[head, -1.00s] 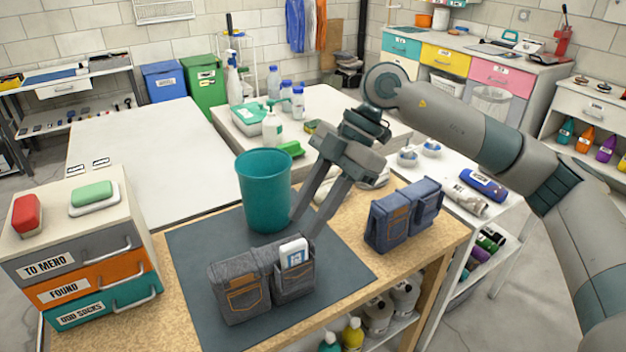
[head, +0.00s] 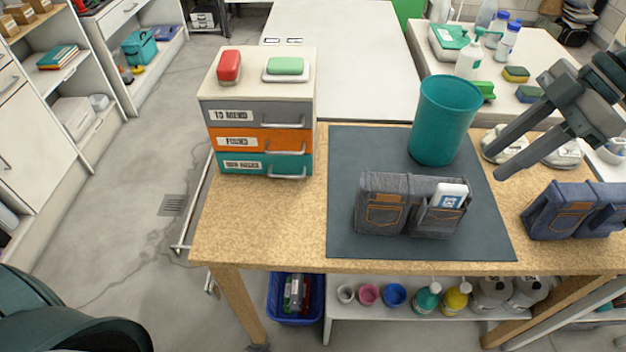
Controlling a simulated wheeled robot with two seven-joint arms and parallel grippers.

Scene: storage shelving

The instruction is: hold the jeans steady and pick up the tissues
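Dark grey folded jeans (head: 383,212) stand on the dark mat (head: 345,165) on the workbench. The tissues (head: 450,195), a white pack with a blue label, stick up out of the jeans' right pocket. My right gripper (head: 495,160) is open, its two fingers apart with nothing between them. It hangs in the air above and to the right of the tissues, clear of them and the jeans. My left gripper is not in view.
A teal bin (head: 443,125) stands behind the jeans. Blue folded jeans (head: 568,210) lie to the right, under my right arm. A labelled drawer unit (head: 258,115) stands at the left, with red and green soap-like blocks on top. The mat's left part is clear.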

